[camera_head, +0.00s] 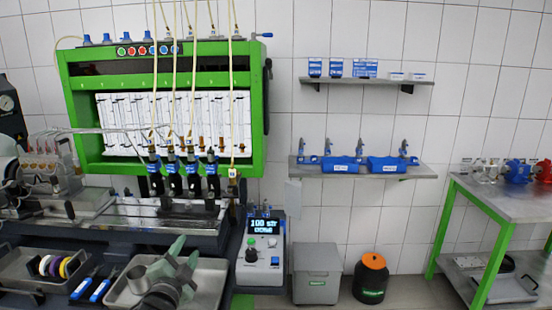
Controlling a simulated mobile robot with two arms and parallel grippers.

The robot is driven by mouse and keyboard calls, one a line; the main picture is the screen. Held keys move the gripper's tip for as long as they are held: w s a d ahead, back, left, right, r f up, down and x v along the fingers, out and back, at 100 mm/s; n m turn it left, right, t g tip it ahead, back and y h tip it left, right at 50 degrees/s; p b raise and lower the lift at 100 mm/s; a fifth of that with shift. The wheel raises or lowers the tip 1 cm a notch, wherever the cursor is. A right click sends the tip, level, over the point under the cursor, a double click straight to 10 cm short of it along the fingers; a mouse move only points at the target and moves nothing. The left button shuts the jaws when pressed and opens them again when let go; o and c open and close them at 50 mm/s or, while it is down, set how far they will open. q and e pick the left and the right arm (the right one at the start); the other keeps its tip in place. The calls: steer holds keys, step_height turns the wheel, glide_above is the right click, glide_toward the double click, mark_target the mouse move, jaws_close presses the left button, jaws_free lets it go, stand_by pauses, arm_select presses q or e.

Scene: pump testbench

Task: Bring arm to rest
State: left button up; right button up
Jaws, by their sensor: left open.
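My left gripper (182,256) is low in the head view, left of centre, with grey-green fingers pointing up and away. It is open, and I see nothing between its fingers. It shows in front of a grey metal tray (211,287) on the dark bench; I cannot tell its height above the tray. A grey cylindrical part (137,279) shows at the tray's left, beside the gripper. My right gripper is not in view.
The green-framed pump testbench (257,120) stands behind, with hoses running to several injectors (172,178). A control box (261,258) stands right of the tray. A second tray (20,271) with coloured rings and blue-handled tools (92,288) lie left. A green-legged table (500,203) stands far right.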

arm_select(q)
steer(key=s+f+n+g+y, duration=0.1)
steer(key=s+f+n+g, duration=0.55)
steer(key=s+f, duration=1.05)
steer(key=s+d+f+n+g, duration=0.1)
steer(key=s+f+n+g, duration=0.2)
steer(key=s, duration=0.9)
steer(key=s+d+f+n+g, duration=0.15)
steer(key=s+g, duration=0.35)
steer(key=s, duration=0.7)
step_height(320, 180, down, 28)
steer(key=s+m, duration=0.1)
steer(key=s, duration=0.1)
steer(key=s+a+f+g, duration=0.2)
steer(key=s+a+f, duration=0.1)
steer(key=s+f, duration=1.2)
steer(key=shift+s+h, duration=0.3)
steer(key=shift+s, duration=0.5)
